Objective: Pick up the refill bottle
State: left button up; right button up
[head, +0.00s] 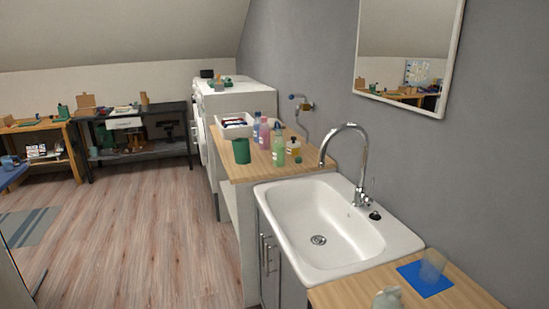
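Several bottles stand upright on the wooden counter beyond the sink: a light green bottle (279,149) at the front, a pink bottle (264,135) behind it, and a bluish bottle (257,124) farther back. A small bottle with a yellowish label (293,146) stands to the right. I cannot tell from this view which one is the refill bottle. Neither of my grippers is in view.
The wooden counter (235,171) also holds a green cup (241,151) and a white bin (234,130). A white sink (285,228) with a tall faucet (347,126) lies nearer. A blue mat (410,272) bears a clear cup (432,267). Floor on the left is open.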

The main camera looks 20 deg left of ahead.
aim_at(279, 143)
jog(key=k+z, duration=0.15)
jog(key=z, duration=0.25)
jog(key=k+z, duration=0.15)
jog(key=z, duration=0.2)
jog(key=k+l+z, duration=0.1)
jog(key=z, duration=0.3)
jog(key=i+j+z, duration=0.15)
jog(key=j, duration=1)
jog(key=j+z, duration=0.15)
jog(key=j, duration=1)
jog(key=i+j, duration=0.1)
jog(key=j, duration=0.9)
jog(key=i+j, duration=0.15)
jog(key=j, duration=0.35)
jog(key=i+j, duration=0.1)
jog(key=j, duration=0.4)
